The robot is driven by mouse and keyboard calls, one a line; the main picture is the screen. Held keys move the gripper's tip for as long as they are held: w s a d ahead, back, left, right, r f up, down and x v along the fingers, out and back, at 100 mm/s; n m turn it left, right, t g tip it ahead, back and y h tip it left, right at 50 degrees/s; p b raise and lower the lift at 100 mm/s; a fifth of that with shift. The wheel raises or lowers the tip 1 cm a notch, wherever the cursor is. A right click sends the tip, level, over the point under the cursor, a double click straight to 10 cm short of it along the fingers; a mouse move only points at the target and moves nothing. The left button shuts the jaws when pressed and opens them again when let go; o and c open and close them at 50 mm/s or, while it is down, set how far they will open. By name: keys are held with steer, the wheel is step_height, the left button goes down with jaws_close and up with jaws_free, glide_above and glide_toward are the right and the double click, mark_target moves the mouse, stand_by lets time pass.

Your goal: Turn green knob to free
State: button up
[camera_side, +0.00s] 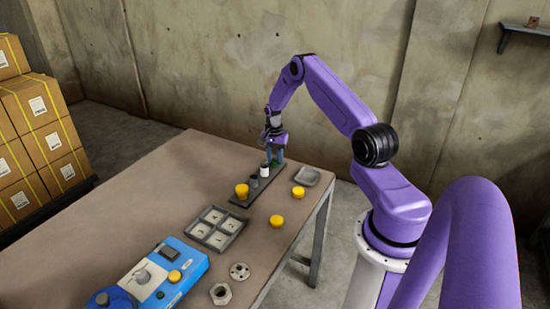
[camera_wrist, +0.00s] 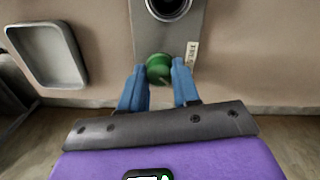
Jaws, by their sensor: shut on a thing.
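The green knob (camera_wrist: 158,68) sits on the grey metal plate (camera_wrist: 181,22), near the plate's end. In the wrist view my gripper (camera_wrist: 159,75) has its two blue fingers on either side of the knob, shut on it. A small pale label (camera_wrist: 191,54) with dark lettering is just right of the knob; it seems to begin with "FRE". In the side view my gripper (camera_side: 275,143) reaches down at the far end of the plate (camera_side: 241,199) and mostly hides the knob. Which way the knob points is not clear.
A dark round socket (camera_wrist: 168,5) is beyond the knob. A grey square tray (camera_side: 308,177) lies beside the plate. Yellow caps (camera_side: 277,221), a four-part tray (camera_side: 215,227) and a blue device (camera_side: 165,275) are on the table (camera_side: 150,190). The table's edge is close by.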

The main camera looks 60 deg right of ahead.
mark_target(275, 161)
steer(key=n, duration=0.4)
steer(key=shift+n, duration=0.3)
steer(key=n, duration=0.4)
steer(key=shift+s, duration=0.1)
steer(key=n, duration=0.5)
steer(key=shift+d+n, duration=0.1)
steer(key=shift+n, duration=1.7)
steer(key=o, duration=1.1)
steer(key=shift+c, duration=0.2)
steer(key=shift+r, duration=0.1)
step_height(275, 161, up, 17)
steer(key=shift+a, duration=0.3)
